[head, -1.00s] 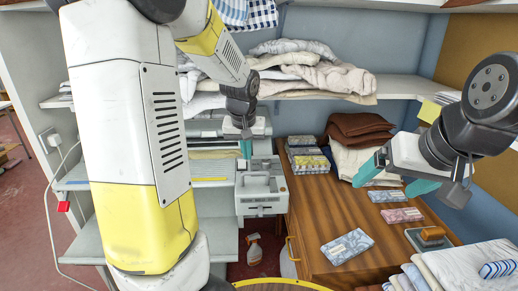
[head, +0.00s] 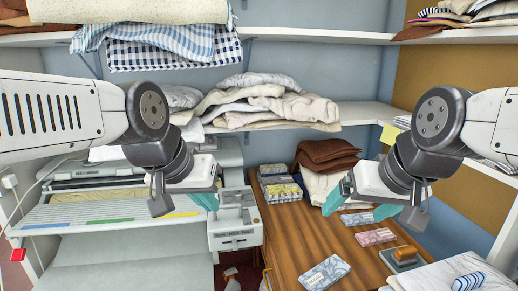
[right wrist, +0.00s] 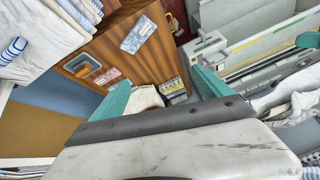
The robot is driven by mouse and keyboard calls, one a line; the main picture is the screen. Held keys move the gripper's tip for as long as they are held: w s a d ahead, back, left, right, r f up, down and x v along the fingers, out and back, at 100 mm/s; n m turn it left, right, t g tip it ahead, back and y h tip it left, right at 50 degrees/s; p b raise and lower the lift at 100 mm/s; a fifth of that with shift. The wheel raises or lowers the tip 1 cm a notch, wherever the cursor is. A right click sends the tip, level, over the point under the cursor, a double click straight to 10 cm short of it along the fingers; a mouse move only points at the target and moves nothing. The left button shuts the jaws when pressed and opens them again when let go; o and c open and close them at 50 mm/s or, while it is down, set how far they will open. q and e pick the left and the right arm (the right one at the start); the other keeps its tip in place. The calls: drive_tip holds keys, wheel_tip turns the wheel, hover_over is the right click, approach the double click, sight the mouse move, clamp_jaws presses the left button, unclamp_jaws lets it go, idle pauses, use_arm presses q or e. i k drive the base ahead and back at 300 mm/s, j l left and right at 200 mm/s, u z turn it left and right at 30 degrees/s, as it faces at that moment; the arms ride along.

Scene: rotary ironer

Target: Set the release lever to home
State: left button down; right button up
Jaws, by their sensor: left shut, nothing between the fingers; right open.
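The ironer (head: 110,210) stands at the left in the head view, a pale machine with coloured strips along its front board. Its grey end box (head: 235,241) is at its right end, with a raised handle-like part on top; I cannot tell which part is the release lever or its setting. The box also shows in the right wrist view (right wrist: 207,47). My left gripper (head: 208,203) is shut and empty, just left of the box top and partly covering it; contact cannot be told. My right gripper (head: 353,212) is open and empty above the wooden cabinet.
The wooden cabinet top (head: 290,240) carries patterned packets (head: 325,272), brown folded cloth (head: 326,153) and a brush on a tray (head: 404,256). A shelf (head: 360,112) with piled linen runs behind. Folded towels (head: 440,277) lie at the front right.

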sight(18, 255)
drive_tip(key=j, duration=0.25)
drive_tip(key=k+j, duration=0.1)
drive_tip(key=j, duration=0.2)
drive_tip(key=k+j+u, duration=0.1)
drive_tip(key=j+u, duration=0.3)
drive_tip(key=j, duration=0.3)
drive_tip(key=j+u, duration=0.4)
drive_tip(key=j, duration=0.3)
drive_tip(key=u, duration=0.75)
drive_tip(key=i+j+z, duration=0.25)
drive_tip(key=i+j, duration=0.35)
drive_tip(key=i+j+z, duration=0.25)
drive_tip(key=i+j, duration=0.45)
drive_tip(key=j, duration=0.1)
